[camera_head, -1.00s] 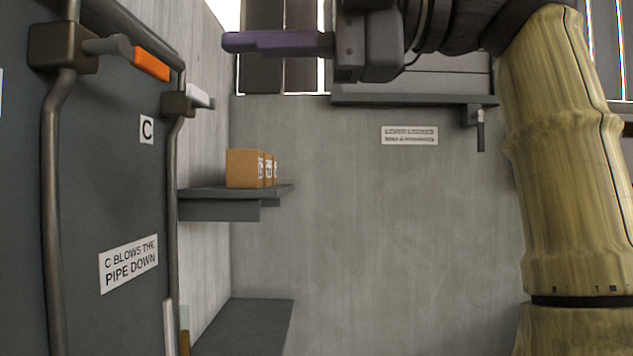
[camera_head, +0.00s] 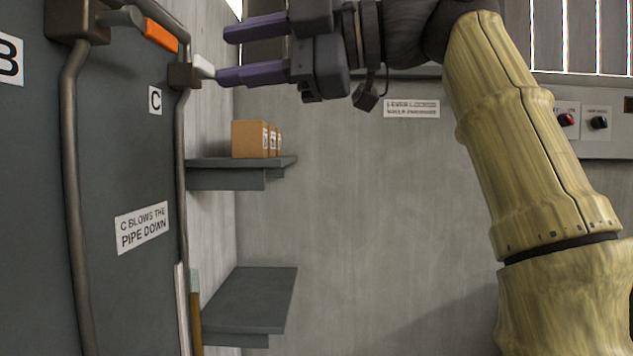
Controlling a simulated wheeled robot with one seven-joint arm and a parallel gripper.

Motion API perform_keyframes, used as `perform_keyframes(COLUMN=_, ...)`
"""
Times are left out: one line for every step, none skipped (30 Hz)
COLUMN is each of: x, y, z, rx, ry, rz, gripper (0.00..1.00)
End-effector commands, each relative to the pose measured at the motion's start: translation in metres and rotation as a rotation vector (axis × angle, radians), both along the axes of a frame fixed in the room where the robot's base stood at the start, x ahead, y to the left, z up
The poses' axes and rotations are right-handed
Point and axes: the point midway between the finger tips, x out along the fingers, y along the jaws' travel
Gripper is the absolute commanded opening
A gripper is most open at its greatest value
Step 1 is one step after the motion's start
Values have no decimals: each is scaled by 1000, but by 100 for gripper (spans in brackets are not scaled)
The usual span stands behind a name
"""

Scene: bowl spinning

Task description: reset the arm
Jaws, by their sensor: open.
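My gripper (camera_head: 222,56) is at the top of the view, pointing left. Its two purple fingers are apart, one above the other, with nothing between them. The fingertips are close to the white-handled lever (camera_head: 203,67) on the pipe at the left; I cannot tell whether they touch it. My arm comes in from the right side, in a yellow sleeve.
An orange-handled lever (camera_head: 160,35) is on the left panel (camera_head: 120,150). Brown boxes (camera_head: 250,139) stand on an upper shelf (camera_head: 225,175); a lower shelf (camera_head: 245,300) is empty. A control box with knobs (camera_head: 590,125) is at the right.

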Motion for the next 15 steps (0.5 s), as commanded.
perform_keyframes(x=13, y=4, z=-11, rx=-7, ry=59, rz=-28, gripper=42)
perform_keyframes(x=22, y=6, z=-17, rx=-9, ry=96, rz=-50, gripper=42)
perform_keyframes(x=35, y=9, z=-28, rx=-15, ry=153, rz=-79, gripper=42)
perform_keyframes(x=45, y=12, z=-37, rx=-17, ry=200, rz=-105, gripper=42)
perform_keyframes(x=56, y=14, z=-47, rx=-21, ry=250, rz=-132, gripper=42)
perform_keyframes(x=70, y=16, z=-61, rx=-26, ry=314, rz=-173, gripper=42)
perform_keyframes(x=80, y=17, z=-72, rx=-28, ry=363, rz=-203, gripper=42)
perform_keyframes(x=90, y=18, z=-84, rx=-32, ry=410, rz=-235, gripper=42)
perform_keyframes(x=103, y=18, z=-99, rx=-35, ry=472, rz=-279, gripper=42)
perform_keyframes(x=113, y=18, z=-112, rx=-36, ry=518, rz=-311, gripper=42)
perform_keyframes(x=122, y=17, z=-125, rx=-39, ry=563, rz=-345, gripper=42)
perform_keyframes(x=133, y=15, z=-142, rx=-41, ry=620, rz=-390, gripper=42)
perform_keyframes(x=142, y=13, z=-155, rx=-42, ry=662, rz=-425, gripper=42)
perform_keyframes(x=149, y=12, z=-169, rx=-44, ry=704, rz=-458, gripper=42)
perform_keyframes(x=158, y=8, z=-188, rx=-46, ry=757, rz=-504, gripper=42)
